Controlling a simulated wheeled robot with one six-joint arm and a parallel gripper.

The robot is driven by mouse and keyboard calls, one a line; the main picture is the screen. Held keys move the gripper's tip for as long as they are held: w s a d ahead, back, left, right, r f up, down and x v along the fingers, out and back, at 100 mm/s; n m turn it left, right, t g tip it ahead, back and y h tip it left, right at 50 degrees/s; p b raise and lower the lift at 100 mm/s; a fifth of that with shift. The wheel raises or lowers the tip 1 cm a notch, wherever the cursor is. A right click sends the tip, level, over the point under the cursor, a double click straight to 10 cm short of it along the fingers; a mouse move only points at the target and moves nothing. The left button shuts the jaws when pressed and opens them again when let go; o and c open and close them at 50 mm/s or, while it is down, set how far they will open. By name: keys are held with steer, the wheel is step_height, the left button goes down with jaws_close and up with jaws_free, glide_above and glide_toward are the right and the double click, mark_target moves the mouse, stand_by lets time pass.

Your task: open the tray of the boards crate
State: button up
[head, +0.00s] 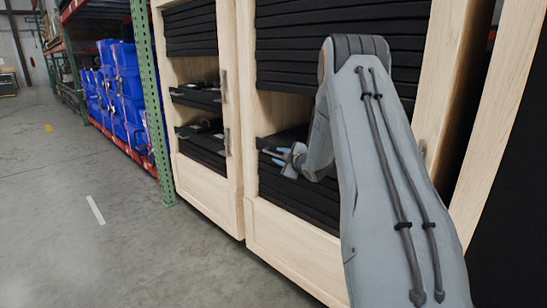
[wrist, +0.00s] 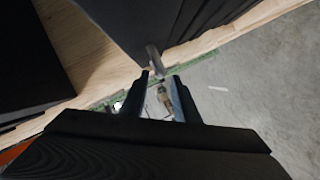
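Two pale wooden crates with stacked black trays stand side by side in the head view, a left one (head: 207,180) and a right one (head: 297,250). I cannot tell which is the boards crate. My gripper (head: 280,158) is in front of the right crate, near the black trays below its open gap. In the wrist view my gripper (wrist: 159,76) has its two fingers apart with nothing clearly between them. A small grey metal bar (wrist: 155,58) lies just beyond the fingertips, by the edge of a black panel (wrist: 145,22). I cannot tell whether they touch.
Two pulled-out or exposed trays (head: 198,97) in the left crate hold dark items. A green rack post (head: 152,100) and blue totes (head: 122,90) stand to the left. The concrete floor (head: 70,200) on the left is clear. My arm hides part of the right crate.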

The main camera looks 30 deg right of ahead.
mark_target(276, 155)
steer(key=shift+x, duration=2.6)
jaws_close()
